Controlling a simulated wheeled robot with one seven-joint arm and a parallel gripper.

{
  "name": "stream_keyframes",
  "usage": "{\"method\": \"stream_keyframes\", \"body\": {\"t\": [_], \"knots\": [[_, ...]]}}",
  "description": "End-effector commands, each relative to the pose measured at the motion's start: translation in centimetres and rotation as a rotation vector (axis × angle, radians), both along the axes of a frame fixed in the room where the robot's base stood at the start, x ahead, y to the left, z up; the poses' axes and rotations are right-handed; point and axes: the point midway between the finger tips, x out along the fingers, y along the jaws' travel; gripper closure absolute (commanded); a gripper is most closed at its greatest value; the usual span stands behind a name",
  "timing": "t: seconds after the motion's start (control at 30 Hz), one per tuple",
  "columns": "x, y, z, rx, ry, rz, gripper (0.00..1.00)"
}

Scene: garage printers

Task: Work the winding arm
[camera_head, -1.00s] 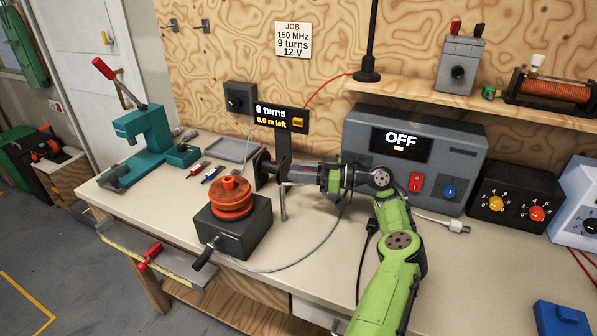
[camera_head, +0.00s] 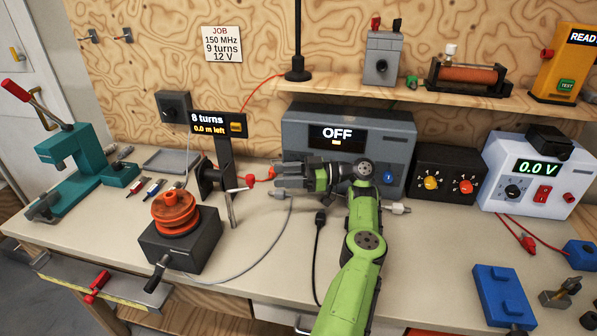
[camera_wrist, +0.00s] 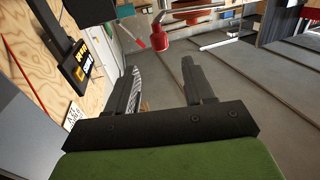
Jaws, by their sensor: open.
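The winder (camera_head: 205,176) stands on the bench left of centre, with a dark round hub on a post. A thin pale arm with a red part (camera_head: 250,180) and a red knob (camera_head: 269,173) sticks out to its right. My gripper (camera_head: 279,177) is just right of the knob, with its jaws pointing left. In the wrist view, the two black fingers (camera_wrist: 160,68) are apart with nothing between them. A red knob (camera_wrist: 160,41) shows beyond the fingertips. The display (camera_head: 217,122) above the winder reads "8 turns" and "0.0 m left".
An orange spool (camera_head: 175,211) sits on a black cranked box (camera_head: 183,243) in front of the winder. A teal press (camera_head: 68,155) stands at left. A grey unit (camera_head: 398,130) reading "OFF" stands behind my arm. A grey cable loops over the bench. The job sign (camera_head: 222,44) reads 9 turns.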

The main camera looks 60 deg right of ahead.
Motion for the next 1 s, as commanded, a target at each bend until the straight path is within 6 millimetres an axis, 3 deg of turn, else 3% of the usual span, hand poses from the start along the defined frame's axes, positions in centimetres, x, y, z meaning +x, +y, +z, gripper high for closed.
{"method": "stream_keyframes", "body": {"t": [0.1, 0.3, 1.0], "knots": [[-2.2, -1.4, 0.1, 0.0, 0.001, -0.004, 0.48], [-3.7, -2.3, -0.1, -0.003, 0.007, -0.002, 0.48], [-4.1, -2.4, -0.1, 0.0, 0.002, 0.0, 0.48]]}}
